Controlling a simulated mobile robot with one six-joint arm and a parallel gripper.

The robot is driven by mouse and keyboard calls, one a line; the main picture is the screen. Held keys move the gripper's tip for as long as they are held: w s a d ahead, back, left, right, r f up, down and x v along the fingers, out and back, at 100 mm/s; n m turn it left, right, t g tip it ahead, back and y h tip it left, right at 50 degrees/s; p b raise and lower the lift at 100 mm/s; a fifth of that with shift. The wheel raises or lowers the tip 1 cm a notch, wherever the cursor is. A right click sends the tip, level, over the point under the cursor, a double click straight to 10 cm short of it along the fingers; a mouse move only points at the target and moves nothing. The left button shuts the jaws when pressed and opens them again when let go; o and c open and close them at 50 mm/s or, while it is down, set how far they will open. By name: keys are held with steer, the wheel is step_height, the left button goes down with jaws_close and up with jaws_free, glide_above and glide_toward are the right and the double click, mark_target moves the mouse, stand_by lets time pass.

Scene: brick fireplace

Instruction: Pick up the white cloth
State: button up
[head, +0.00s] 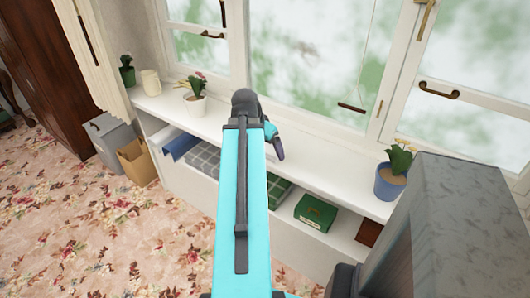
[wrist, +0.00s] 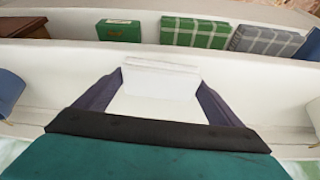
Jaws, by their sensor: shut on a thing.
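The white cloth (wrist: 160,88) shows in the wrist view as a pale, flat piece with a folded-looking far edge, between the two dark fingers of my gripper (wrist: 160,85). The fingers are shut on it, one at each side. It is hard to tell from the white sill behind it, so I cannot tell if it touches the sill. In the head view my gripper (head: 278,148) is over the white window sill (head: 325,165), partly behind my arm.
A blue flower pot (head: 390,182) stands on the sill to the right. A white pot (head: 196,104) and a cream jug (head: 151,82) stand to the left. The shelf below holds a green box (head: 315,212) and folded plaid cloths (head: 205,158). Window panes rise behind the sill.

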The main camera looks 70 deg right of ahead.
mark_target(268, 156)
steer(key=shift+s+a+f+b, duration=0.15)
steer(key=shift+s+a+b, duration=0.15)
steer(key=shift+b, duration=3.4)
steer(key=b, duration=0.3)
steer(key=a+b, duration=0.1)
steer(key=b, duration=0.2)
steer(key=shift+s+a, duration=0.25)
steer(key=shift+a, duration=0.05)
steer(key=shift+s+a+r, duration=0.2)
steer(key=shift+s+a, duration=0.15)
steer(key=shift+a, duration=0.3)
steer(key=shift+s+a+r, duration=0.2)
steer(key=shift+s+a, duration=0.1)
steer(key=shift+a, duration=0.3)
steer(key=shift+o, duration=1)
steer(key=shift+c, duration=0.6)
